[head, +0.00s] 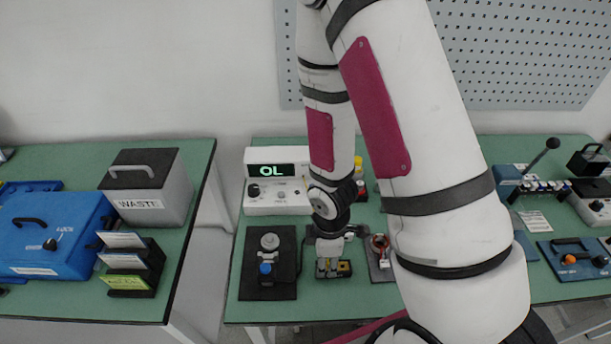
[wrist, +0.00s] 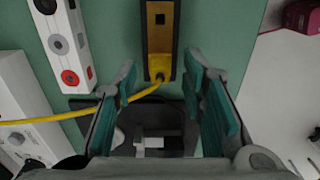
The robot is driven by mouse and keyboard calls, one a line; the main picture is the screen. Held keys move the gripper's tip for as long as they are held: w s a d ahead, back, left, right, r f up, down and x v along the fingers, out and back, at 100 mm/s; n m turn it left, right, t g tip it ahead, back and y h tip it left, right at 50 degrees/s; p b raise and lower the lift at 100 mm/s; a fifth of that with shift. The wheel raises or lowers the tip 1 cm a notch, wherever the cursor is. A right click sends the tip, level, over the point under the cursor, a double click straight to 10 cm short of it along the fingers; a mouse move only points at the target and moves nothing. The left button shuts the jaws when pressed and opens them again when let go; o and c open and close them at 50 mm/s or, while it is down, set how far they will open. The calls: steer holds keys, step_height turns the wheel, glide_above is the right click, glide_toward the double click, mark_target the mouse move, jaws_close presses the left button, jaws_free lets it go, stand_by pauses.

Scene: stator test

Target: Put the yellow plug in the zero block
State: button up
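The yellow plug (wrist: 159,68), with its yellow cable, is at the near end of a brass-coloured block with black edges, which I take as the zero block (wrist: 160,40), in the wrist view. A dark square hole shows farther up the block. I cannot tell whether the plug is seated in the block or only above it. My gripper (wrist: 160,75) is open, its teal-padded fingers on either side of the plug with gaps. In the head view my gripper (head: 331,262) is low over the small yellow and black block (head: 343,268); the plug is not clear there.
A white meter (head: 279,198) reading OL stands behind and left. A black plate with a blue-knobbed fixture (head: 266,266) is left of my gripper. A copper-coloured coil piece (head: 380,243) is close on the right. The yellow cable runs left in the wrist view.

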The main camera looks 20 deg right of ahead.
steer(key=shift+w+r, duration=0.1)
steer(key=shift+r, duration=0.85)
step_height(320, 180, up, 4)
steer(key=shift+r, duration=0.25)
steer(key=w+b, duration=0.1)
steer(key=w, duration=0.2)
steer(key=w+b, duration=0.2)
steer(key=w, duration=0.1)
steer(key=w+f+b, duration=0.1)
steer(key=w+b, duration=0.1)
steer(key=w, duration=0.5)
steer(key=w+f, duration=0.1)
steer(key=w, duration=0.4)
steer(key=w+d, duration=0.1)
steer(key=w, duration=0.4)
steer(key=shift+w+f, duration=0.15)
steer(key=shift+w, duration=0.1)
step_height(320, 180, down, 3)
steer(key=shift+f, duration=0.1)
steer(key=shift+w+r, duration=0.2)
step_height(320, 180, up, 13)
steer(key=shift+b, duration=0.4)
